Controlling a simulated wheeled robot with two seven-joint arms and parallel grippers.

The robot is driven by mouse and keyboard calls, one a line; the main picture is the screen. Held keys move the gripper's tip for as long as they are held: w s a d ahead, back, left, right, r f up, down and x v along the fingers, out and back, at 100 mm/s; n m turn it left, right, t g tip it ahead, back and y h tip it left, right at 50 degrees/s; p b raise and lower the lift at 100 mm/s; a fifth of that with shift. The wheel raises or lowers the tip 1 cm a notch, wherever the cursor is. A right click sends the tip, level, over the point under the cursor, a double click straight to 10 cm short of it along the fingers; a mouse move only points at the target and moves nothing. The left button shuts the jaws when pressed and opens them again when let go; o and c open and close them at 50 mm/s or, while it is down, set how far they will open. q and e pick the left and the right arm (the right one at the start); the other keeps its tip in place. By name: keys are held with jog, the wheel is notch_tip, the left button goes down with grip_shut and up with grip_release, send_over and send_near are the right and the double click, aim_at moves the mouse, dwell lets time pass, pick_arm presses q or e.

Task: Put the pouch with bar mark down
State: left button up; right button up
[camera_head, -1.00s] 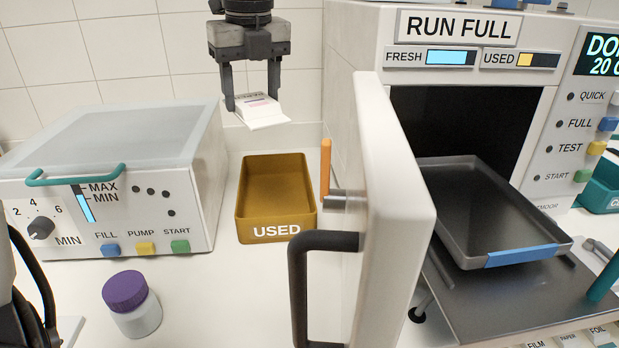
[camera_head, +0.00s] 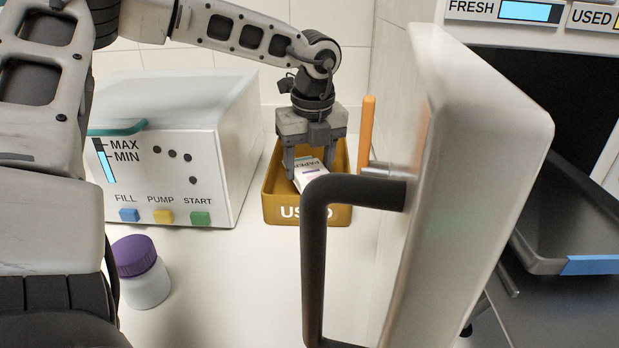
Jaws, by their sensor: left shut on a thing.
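My left gripper (camera_head: 309,174) points down over the yellow-brown bin marked USED (camera_head: 345,214). It is shut on a small white pouch (camera_head: 306,178) with dark print and a coloured mark. The pouch is tilted and sits within the bin's outline, near its front wall. I cannot tell whether it touches the bin floor. The door handle covers part of the pouch's lower right and part of the bin's label. My right gripper is not in view.
The open white door (camera_head: 470,190) with its dark handle (camera_head: 314,250) stands close right of the bin. A white machine (camera_head: 190,150) with coloured buttons stands left. A purple-lidded jar (camera_head: 140,272) stands front left. A dark tray (camera_head: 575,225) is at the right.

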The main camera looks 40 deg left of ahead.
aim_at(310, 170)
pick_arm(q)
jog(key=shift+f, duration=1.7)
jog(key=shift+f, duration=0.25)
jog(key=o, duration=1.2)
jog(key=shift+r, duration=0.1)
jog(key=shift+c, duration=0.2)
jog(key=shift+r, duration=0.1)
notch_tip(310, 170, up, 12)
jog(key=d, duration=0.1)
jog(key=shift+s+d, duration=0.15)
jog(key=shift+s, duration=0.15)
